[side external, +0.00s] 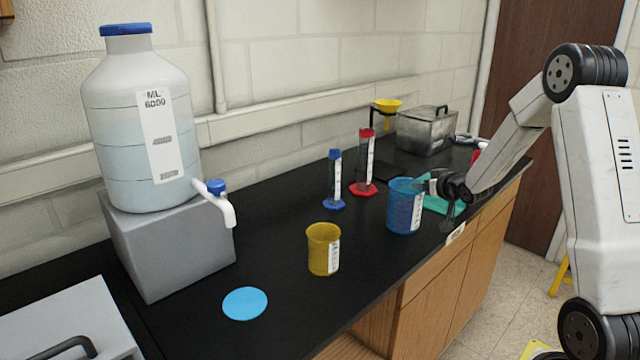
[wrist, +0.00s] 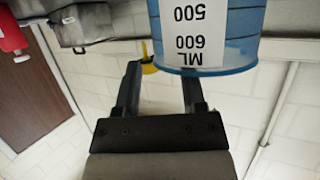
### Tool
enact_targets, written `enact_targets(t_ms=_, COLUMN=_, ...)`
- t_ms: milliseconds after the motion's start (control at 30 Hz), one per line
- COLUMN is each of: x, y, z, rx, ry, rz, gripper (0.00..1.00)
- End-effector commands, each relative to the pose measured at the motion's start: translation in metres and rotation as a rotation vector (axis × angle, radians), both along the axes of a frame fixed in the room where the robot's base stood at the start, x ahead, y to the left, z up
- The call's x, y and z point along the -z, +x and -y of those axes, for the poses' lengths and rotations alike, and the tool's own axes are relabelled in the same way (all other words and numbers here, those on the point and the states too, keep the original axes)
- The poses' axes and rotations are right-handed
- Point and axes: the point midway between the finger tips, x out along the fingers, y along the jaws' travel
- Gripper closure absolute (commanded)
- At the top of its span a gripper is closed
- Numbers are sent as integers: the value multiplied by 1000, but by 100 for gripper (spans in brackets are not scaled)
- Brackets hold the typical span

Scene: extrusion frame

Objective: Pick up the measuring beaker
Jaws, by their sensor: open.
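A blue see-through beaker (side external: 405,207) with a white scale label stands upright on the black bench. A smaller yellow beaker (side external: 323,250) with a label stands to its left, nearer the camera. My gripper (side external: 432,187) is at the right side of the blue beaker, near its upper part. In the wrist view the blue beaker (wrist: 238,40) fills the top centre and right, its label turned upside down. My gripper (wrist: 161,76) is open there, with the beaker overlapping its right fingertip. I cannot tell whether they touch.
Blue (side external: 335,180) and red (side external: 366,165) measuring cylinders stand behind the beakers. A large water bottle (side external: 140,120) with a tap sits on a grey block (side external: 165,250). A light-blue disc (side external: 245,303) lies in front. A metal box (side external: 426,130) stands at the back.

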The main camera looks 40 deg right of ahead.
Motion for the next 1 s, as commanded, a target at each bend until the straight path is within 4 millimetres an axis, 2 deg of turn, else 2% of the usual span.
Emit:
enact_targets(t_ms=200, x=5, y=10, z=5, rx=0, ry=0, rz=0, gripper=48)
enact_targets(t_ms=700, x=5, y=11, z=5, rx=1, ry=0, rz=0, gripper=48)
enact_targets(t_ms=767, x=5, y=10, z=5, rx=1, ry=0, rz=0, gripper=64)
enact_targets(t_ms=800, x=5, y=10, z=5, rx=1, ry=0, rz=0, gripper=76)
enact_targets(t_ms=867, x=5, y=10, z=5, rx=1, ry=0, rz=0, gripper=95)
enact_targets(t_ms=900, x=5, y=10, z=5, rx=1, ry=0, rz=0, gripper=100)
enact_targets(t_ms=1000, x=5, y=10, z=5, rx=1, ry=0, rz=-1, gripper=100)
